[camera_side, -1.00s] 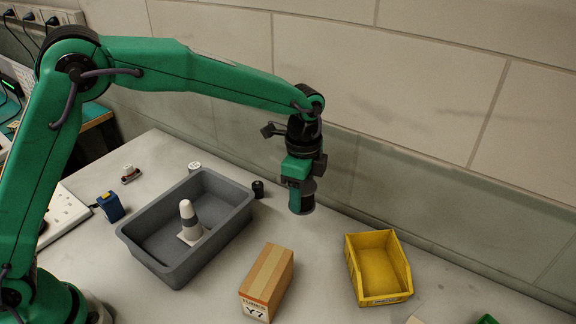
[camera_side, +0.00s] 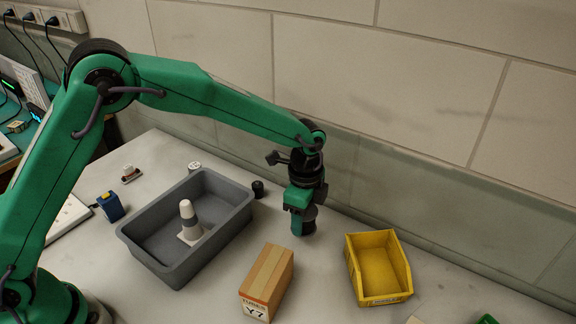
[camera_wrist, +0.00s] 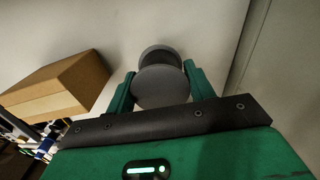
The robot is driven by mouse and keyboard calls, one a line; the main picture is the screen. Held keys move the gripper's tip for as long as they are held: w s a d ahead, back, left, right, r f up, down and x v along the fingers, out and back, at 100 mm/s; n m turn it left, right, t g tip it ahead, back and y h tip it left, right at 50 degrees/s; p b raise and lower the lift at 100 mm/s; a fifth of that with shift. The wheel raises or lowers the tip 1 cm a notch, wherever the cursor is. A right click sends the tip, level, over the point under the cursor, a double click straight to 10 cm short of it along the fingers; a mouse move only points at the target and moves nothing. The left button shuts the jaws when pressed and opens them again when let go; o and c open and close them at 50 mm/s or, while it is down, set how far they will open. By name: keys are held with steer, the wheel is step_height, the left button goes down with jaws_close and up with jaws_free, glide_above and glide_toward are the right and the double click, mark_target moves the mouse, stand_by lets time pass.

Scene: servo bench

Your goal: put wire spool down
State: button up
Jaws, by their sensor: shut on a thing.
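The wire spool (camera_side: 309,222) is dark grey with round flanges. My gripper (camera_side: 301,222) is shut on it, at the back of the bench between the cardboard box and the wall. In the wrist view the spool (camera_wrist: 161,82) sits between the two green fingers of my gripper (camera_wrist: 160,90), its round flange facing the camera. The spool is low over the bench top. I cannot tell whether its underside touches the surface.
A cardboard box (camera_side: 267,281) stands in front of my gripper, and a yellow bin (camera_side: 372,241) is to the right. A grey tray (camera_side: 152,263) holding a small cone (camera_side: 187,215) is to the left. A small black cylinder (camera_side: 258,189) stands behind the tray. The wall is close behind.

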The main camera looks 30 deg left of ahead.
steer(key=shift+f, duration=1.85)
steer(key=shift+f, duration=0.1)
steer(key=o, duration=1)
steer(key=shift+f, duration=0.1)
step_height(320, 180, up, 12)
steer(key=shift+r, duration=0.2)
